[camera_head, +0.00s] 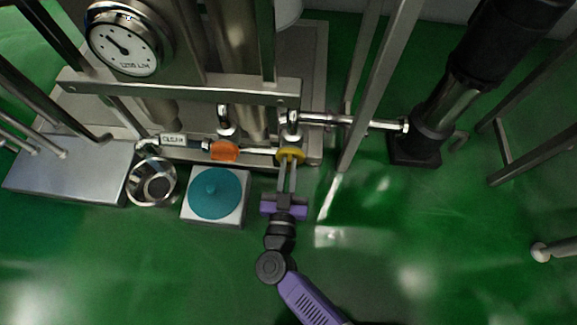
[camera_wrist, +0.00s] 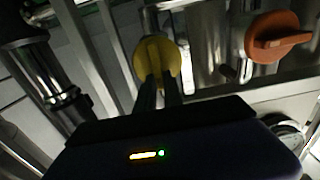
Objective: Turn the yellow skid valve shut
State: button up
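The yellow skid valve (camera_head: 290,155) is a round yellow knob at the lower right of the metal skid, under a steel elbow pipe. In the wrist view the yellow valve (camera_wrist: 156,58) shows as a disc with a raised grip bar across it. My gripper (camera_head: 289,166) is at the valve, its two long fingers pointing at the knob. In the wrist view the fingertips (camera_wrist: 158,84) reach the knob's lower part, one on each side of the bar's lower end. A narrow gap shows between the fingers. Whether they press on the bar is not clear.
An orange valve (camera_head: 224,151) is left of the yellow one and also shows in the wrist view (camera_wrist: 278,38). A teal disc on a white block (camera_head: 215,194), a steel bowl (camera_head: 152,183) and a metal box (camera_head: 72,172) stand left. A steel post (camera_head: 377,85) rises close right. Green floor is open below.

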jog(key=shift+m, duration=0.3)
grip_shut()
jog(key=shift+s+d+f+m+b, duration=0.1)
jog(key=shift+d+f+m+b, duration=0.25)
jog(key=shift+m, duration=2.5)
jog(key=shift+w+d+f+m+b, duration=0.1)
jog(key=shift+d+f+m+b, duration=0.25)
jog(key=shift+m, duration=2.55)
jog(key=shift+s+d+f+m+b, duration=0.1)
jog(key=shift+d+f+m+b, duration=0.25)
jog(key=shift+m, duration=2.5)
jog(key=o, duration=0.7)
grip_release()
